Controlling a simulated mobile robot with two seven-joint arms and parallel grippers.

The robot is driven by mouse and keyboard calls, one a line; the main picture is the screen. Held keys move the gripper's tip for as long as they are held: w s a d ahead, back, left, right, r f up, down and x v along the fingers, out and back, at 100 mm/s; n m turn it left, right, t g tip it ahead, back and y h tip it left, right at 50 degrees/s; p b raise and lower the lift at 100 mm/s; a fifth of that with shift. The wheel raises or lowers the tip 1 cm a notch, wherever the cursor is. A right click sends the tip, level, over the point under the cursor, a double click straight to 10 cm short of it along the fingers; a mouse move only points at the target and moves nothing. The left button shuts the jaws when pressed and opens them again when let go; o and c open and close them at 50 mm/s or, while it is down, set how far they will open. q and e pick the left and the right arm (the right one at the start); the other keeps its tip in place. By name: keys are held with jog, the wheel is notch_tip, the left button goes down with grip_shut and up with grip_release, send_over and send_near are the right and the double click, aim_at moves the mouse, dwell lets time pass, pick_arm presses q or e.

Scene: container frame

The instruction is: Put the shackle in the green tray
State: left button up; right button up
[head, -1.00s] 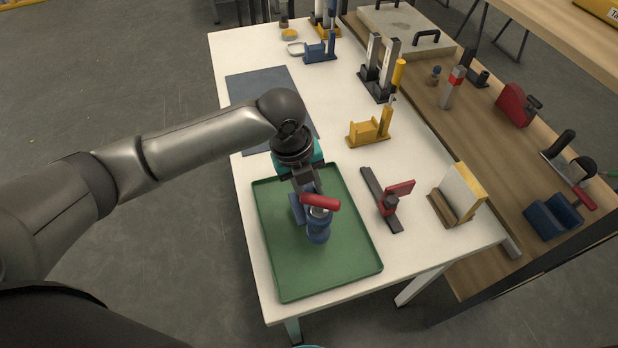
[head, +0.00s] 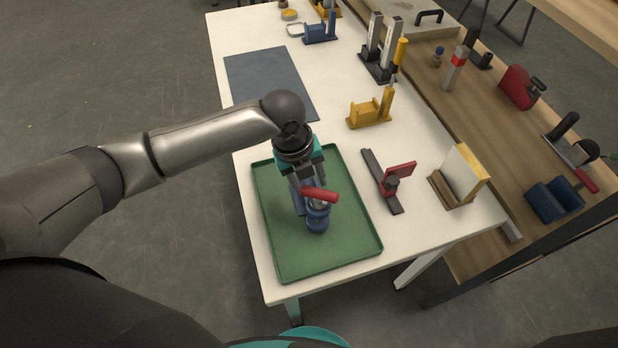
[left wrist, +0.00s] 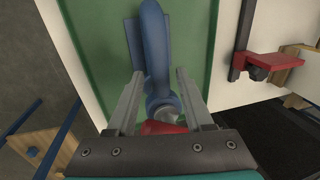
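The shackle (head: 317,221) has a blue curved body and a red pin. In the head view it is over the middle of the green tray (head: 335,262), whose raised rim and bare floor show around it. I cannot tell if it touches the tray floor. My left gripper (head: 311,190) comes down from above with its fingers on either side of the shackle near the red pin. In the left wrist view the blue body (left wrist: 156,45) extends away between the two fingers (left wrist: 160,85), with green tray behind it. My right gripper is not in view.
Right of the tray a red-and-grey clamp (head: 388,184) lies on the white table, with a yellow-and-wood block (head: 459,178) beyond it. A yellow fixture (head: 371,112) and a blue mat (head: 268,82) are farther back. A wooden shelf with several tools runs along the right.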

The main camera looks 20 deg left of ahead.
pick_arm(q)
jog(key=shift+o, duration=0.3)
jog(key=shift+r, duration=0.5)
notch_tip(320, 180, up, 11)
jog(key=s+a+p, duration=0.1)
jog(key=a+p, duration=0.1)
jog(key=shift+s, duration=0.15)
jog(key=shift+d, duration=0.1)
